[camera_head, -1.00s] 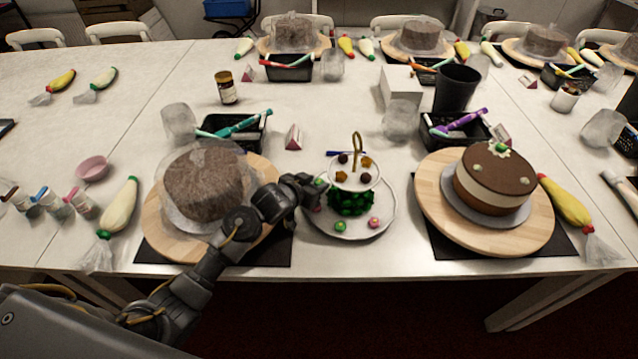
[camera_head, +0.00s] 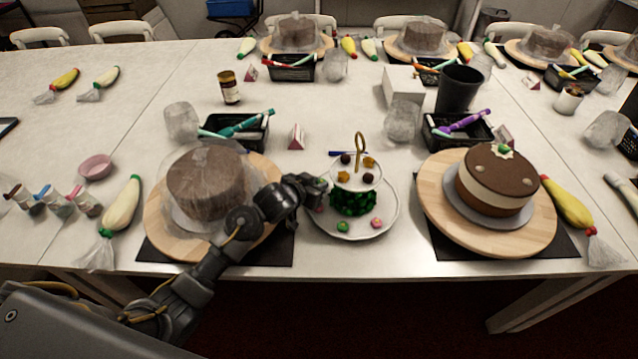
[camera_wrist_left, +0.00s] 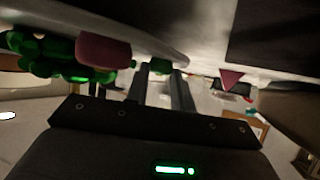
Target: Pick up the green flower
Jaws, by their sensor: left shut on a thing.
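My left gripper (camera_head: 317,187) reaches the left edge of a two-tier stand, by the lower plate (camera_head: 384,222). In the left wrist view its fingers (camera_wrist_left: 161,72) are shut on a small green flower (camera_wrist_left: 160,66) at the fingertips. The gripper partly hides this flower in the head view. Another green flower (camera_head: 343,227) and a pink one (camera_head: 376,223) lie on the front of the lower plate. A pink flower (camera_wrist_left: 103,50) appears close beside the fingers in the left wrist view. My right gripper is not in view.
A dark green cluster (camera_head: 352,203) sits under the upper tier (camera_head: 355,177) with its gold handle (camera_head: 359,148). A decorated cake (camera_head: 497,183) on a wooden turntable (camera_head: 440,215) stands right.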

